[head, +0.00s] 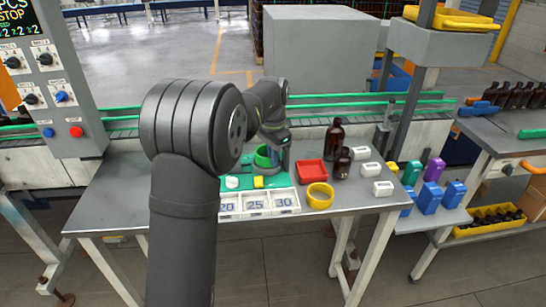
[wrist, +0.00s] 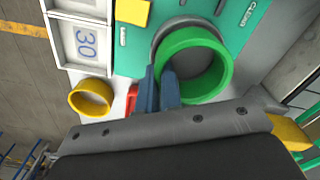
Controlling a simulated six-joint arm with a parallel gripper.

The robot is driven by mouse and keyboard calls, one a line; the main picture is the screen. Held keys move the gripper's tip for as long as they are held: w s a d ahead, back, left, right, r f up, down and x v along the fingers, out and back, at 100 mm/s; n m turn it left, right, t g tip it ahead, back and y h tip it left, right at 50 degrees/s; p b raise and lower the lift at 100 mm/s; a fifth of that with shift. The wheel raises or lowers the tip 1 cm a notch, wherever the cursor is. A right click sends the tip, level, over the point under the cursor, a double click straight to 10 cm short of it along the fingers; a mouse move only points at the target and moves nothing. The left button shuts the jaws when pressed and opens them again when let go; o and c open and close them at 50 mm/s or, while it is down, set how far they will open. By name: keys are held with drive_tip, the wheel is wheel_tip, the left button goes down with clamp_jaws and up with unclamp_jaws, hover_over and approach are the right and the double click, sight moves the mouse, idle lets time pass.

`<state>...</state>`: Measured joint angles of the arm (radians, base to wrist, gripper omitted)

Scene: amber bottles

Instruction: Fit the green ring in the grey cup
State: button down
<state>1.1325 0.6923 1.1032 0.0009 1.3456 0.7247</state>
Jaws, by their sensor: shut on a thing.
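The green ring (wrist: 227,65) is held at its rim by my gripper (wrist: 157,88), whose two blue fingers are shut on its near wall. The ring also shows in the head view (head: 262,158), partly behind my arm. The grey cup (wrist: 160,38) lies under the ring on the green board, its grey rim showing past the ring's upper left side. In the head view the cup (head: 267,170) is just below the ring. The ring overlaps the cup closely; I cannot tell whether it is seated in it or just above it.
A yellow block (head: 258,183) and a white piece (head: 232,182) lie on the green board (wrist: 130,55). A numbered white tray (head: 285,199) is in front. A yellow ring (head: 320,195), red tray (head: 310,173) and amber bottles (head: 335,137) stand to the right.

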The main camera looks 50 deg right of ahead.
drive_tip(key=shift+f, duration=0.55)
idle(0.5)
drive_tip(key=c, duration=1.1)
unclamp_jaws()
drive_tip(key=shift+r, duration=0.1)
drive_tip(key=shift+r, duration=2.95)
drive_tip(key=shift+f, duration=0.1)
drive_tip(key=shift+f, duration=2.9)
